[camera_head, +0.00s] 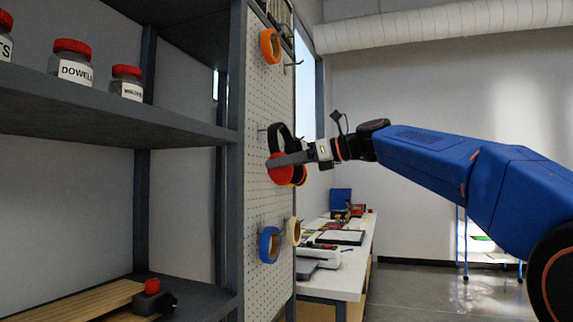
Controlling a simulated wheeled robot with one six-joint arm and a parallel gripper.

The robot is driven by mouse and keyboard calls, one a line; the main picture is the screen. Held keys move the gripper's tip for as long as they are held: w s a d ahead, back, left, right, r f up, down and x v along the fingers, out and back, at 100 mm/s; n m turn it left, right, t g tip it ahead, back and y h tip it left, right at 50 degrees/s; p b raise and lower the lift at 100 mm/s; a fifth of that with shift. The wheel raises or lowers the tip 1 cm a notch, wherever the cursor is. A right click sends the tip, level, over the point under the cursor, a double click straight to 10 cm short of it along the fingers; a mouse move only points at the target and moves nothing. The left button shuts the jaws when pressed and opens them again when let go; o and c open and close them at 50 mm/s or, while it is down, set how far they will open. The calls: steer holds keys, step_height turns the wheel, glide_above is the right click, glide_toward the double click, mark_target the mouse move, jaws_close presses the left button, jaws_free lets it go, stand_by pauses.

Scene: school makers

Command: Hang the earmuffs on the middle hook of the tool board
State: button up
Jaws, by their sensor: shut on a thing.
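The earmuffs (280,174) have red cups and a black headband, and they are at the tool board (262,195) at mid height, headband up. My gripper (285,160) reaches in from the right and is shut on the earmuffs, with a grey finger across the red cup. A thin hook (262,130) sticks out of the board just left of the headband's top. I cannot tell whether the headband is over a hook or only in front of the board.
An orange tape roll (269,46) hangs high on the board, beside a bare hook (294,64). Blue (269,245) and cream (293,232) rolls hang low. Grey shelves (110,122) with jars (72,62) stand left. A cluttered white bench (350,281) lies beyond.

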steer(key=shift+w+a, duration=0.2)
steer(key=shift+a, duration=0.45)
steer(key=shift+w+a+f, duration=0.15)
steer(key=shift+a+f, duration=0.25)
steer(key=shift+f, duration=0.1)
steer(key=shift+a+f, duration=0.15)
steer(key=shift+w, duration=0.1)
steer(key=shift+c, duration=0.6)
steer(key=shift+f, duration=0.1)
